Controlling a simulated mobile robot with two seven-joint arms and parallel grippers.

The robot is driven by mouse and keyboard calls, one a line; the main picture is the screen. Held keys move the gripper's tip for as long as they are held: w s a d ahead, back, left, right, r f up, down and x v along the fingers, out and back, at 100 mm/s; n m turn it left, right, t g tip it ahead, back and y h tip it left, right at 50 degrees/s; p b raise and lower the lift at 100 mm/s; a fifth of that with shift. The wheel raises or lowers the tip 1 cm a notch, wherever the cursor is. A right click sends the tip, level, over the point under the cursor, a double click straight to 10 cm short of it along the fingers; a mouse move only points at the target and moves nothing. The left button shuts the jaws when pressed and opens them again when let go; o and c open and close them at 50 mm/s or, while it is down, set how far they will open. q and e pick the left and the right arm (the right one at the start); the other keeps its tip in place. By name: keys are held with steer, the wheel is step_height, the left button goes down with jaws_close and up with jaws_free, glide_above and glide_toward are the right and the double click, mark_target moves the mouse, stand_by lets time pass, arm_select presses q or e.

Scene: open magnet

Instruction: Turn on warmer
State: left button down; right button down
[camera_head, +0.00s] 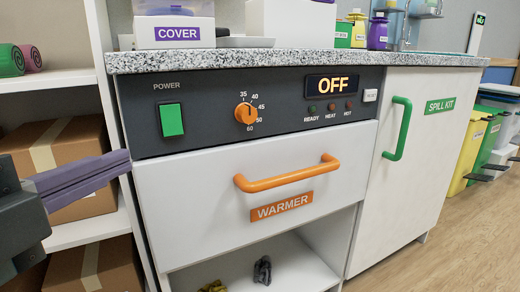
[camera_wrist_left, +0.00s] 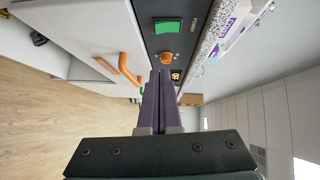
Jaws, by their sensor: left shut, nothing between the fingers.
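The warmer is a white drawer unit (camera_head: 200,215) with an orange handle (camera_head: 290,174) and a dark control panel (camera_head: 215,88). A green power switch (camera_head: 171,120) sits at the panel's left under the word POWER; it also shows in the left wrist view (camera_wrist_left: 168,26). An orange dial (camera_head: 245,113) is to its right. My right gripper is not in view.
A speckled countertop (camera_head: 300,60) above the panel bears a box labelled COVER (camera_head: 175,32). Shelves with cardboard boxes (camera_head: 60,150) stand at the left. A SPILL KIT cabinet (camera_head: 425,150) with a green handle is at the right. Open floor (camera_head: 460,245) lies at the lower right.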

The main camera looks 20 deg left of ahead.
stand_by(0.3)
arm_select(q)
steer(key=b, duration=0.1)
glide_toward(181, 131)
steer(key=w+d, duration=0.2)
steer(key=w, duration=0.1)
steer(key=shift+w+a+f+b, duration=0.2)
steer(key=shift+w+a+b, duration=0.45)
steer(key=shift+w+a, duration=0.6)
steer(key=shift+w, duration=0.05)
